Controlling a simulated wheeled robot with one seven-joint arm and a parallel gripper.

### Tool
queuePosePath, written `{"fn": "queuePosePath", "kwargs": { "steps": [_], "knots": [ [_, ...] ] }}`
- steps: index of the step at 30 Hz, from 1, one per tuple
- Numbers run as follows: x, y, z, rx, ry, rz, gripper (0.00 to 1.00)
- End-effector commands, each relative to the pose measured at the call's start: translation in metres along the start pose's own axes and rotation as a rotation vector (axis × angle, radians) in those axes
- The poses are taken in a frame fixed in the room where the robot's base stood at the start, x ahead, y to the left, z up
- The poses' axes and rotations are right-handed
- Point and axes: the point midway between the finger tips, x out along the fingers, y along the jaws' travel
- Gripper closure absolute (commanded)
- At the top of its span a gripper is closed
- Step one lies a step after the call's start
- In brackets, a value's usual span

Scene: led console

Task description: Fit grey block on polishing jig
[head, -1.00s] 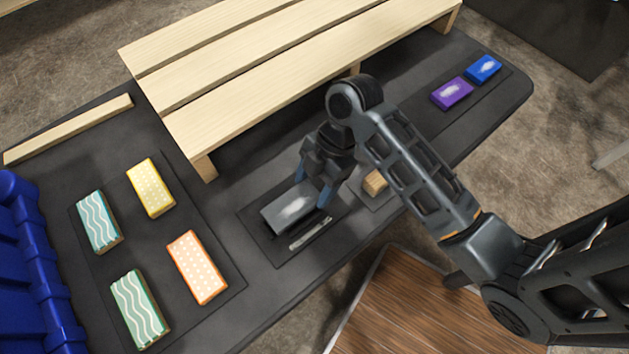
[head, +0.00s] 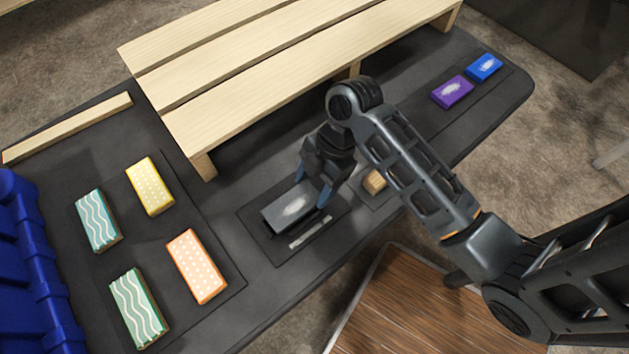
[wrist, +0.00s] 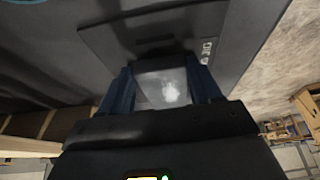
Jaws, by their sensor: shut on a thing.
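The grey block (head: 289,207), with a pale smudged patch on its top, is at the middle of the dark table, over a dark mat (head: 280,252) with a pale label strip. My gripper (head: 313,190) is shut on the block's right end. In the wrist view, the block (wrist: 165,86) sits between the two blue fingers (wrist: 166,92). A dark shape lies just beyond the block there. I cannot make out a separate polishing jig under the block, nor whether the block touches what is below it.
A slatted wooden rack (head: 270,75) stands close behind. A small wooden block (head: 375,182) lies just right of my gripper. Purple (head: 453,91) and blue (head: 484,67) blocks lie at the far right. Several patterned blocks (head: 150,186) lie left, near a blue bin (head: 30,270).

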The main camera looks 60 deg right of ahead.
Motion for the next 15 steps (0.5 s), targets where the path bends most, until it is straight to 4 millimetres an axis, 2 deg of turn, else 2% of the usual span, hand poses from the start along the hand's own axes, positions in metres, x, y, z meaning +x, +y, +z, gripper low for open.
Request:
{"fn": "queuePosePath", "kwargs": {
  "steps": [15],
  "knots": [
    [0.0054,-0.0001,0.0021,0.000,0.000,0.000,0.73]
  ]
}}
